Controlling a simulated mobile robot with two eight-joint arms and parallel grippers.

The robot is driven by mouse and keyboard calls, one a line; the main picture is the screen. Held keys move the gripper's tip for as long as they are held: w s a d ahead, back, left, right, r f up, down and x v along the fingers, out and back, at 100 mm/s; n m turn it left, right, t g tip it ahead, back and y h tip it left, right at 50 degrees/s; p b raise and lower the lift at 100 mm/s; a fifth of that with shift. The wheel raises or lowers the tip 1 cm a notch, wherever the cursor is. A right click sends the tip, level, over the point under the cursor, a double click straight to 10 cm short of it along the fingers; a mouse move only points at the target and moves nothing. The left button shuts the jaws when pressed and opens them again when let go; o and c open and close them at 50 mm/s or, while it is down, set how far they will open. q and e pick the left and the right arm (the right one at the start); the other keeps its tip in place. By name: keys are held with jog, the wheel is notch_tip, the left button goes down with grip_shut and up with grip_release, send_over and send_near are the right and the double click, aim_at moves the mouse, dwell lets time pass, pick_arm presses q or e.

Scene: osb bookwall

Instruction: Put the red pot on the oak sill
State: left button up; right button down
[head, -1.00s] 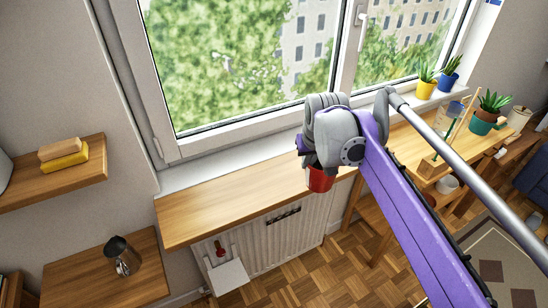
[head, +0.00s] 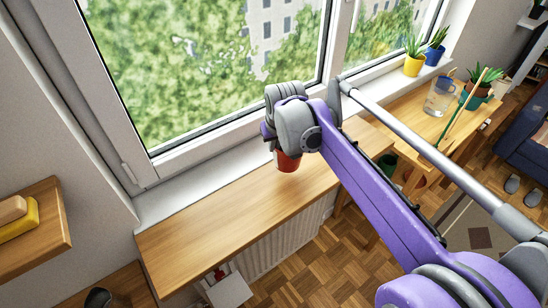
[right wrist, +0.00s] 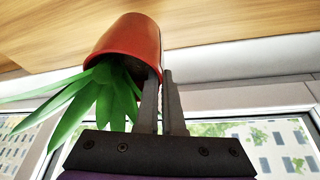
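The red pot (head: 288,162) with a green spiky plant hangs from my right gripper, over the oak sill (head: 190,240), a long wooden board below the window. In the right wrist view the pot (right wrist: 128,42) and its leaves (right wrist: 95,100) show upside down. My right gripper (right wrist: 161,80) is shut on the pot's wall at the rim, one finger inside and one outside. In the head view my wrist hides the plant and fingertips. I cannot tell whether the pot's base touches the sill. My left gripper is not in view.
The sill is clear left of the pot. A yellow pot (head: 413,66) and a blue pot (head: 434,55) stand on the white window ledge. A table at right holds a glass jug (head: 438,97) and a teal pot (head: 472,100). A radiator (head: 285,245) is below the sill.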

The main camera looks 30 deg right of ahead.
aim_at(274, 154)
jog(key=shift+w+f, duration=0.1)
jog(key=shift+f, duration=2.05)
jog(key=shift+f, duration=0.2)
jog(key=c, duration=1)
grip_release()
jog(key=shift+c, duration=0.2)
jog(key=shift+r, duration=0.2)
